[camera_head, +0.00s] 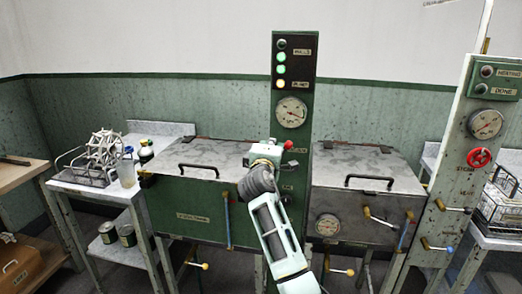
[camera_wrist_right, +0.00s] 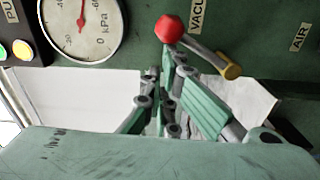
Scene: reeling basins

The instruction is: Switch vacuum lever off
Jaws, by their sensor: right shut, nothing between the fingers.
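The vacuum lever has a red ball knob (camera_wrist_right: 168,28), a grey shaft and a brass end (camera_wrist_right: 230,71). It sits beside a partly cut-off label starting "VACU" on the green panel. In the head view its red knob (camera_head: 288,145) shows just right of my right gripper (camera_head: 268,152). My right gripper (camera_wrist_right: 168,75) is shut and empty, its green and grey fingers just below the knob in the wrist view. I cannot tell whether it touches the lever. My arm hides part of the panel's lower area in the head view. My left gripper is not in view.
The green column bears a pressure gauge (camera_head: 291,112) and lit lamps (camera_head: 281,70). Lidded basins stand left (camera_head: 205,160) and right (camera_head: 365,165) of it, with handles on top. A side table (camera_head: 120,190) holds a rack and bottles.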

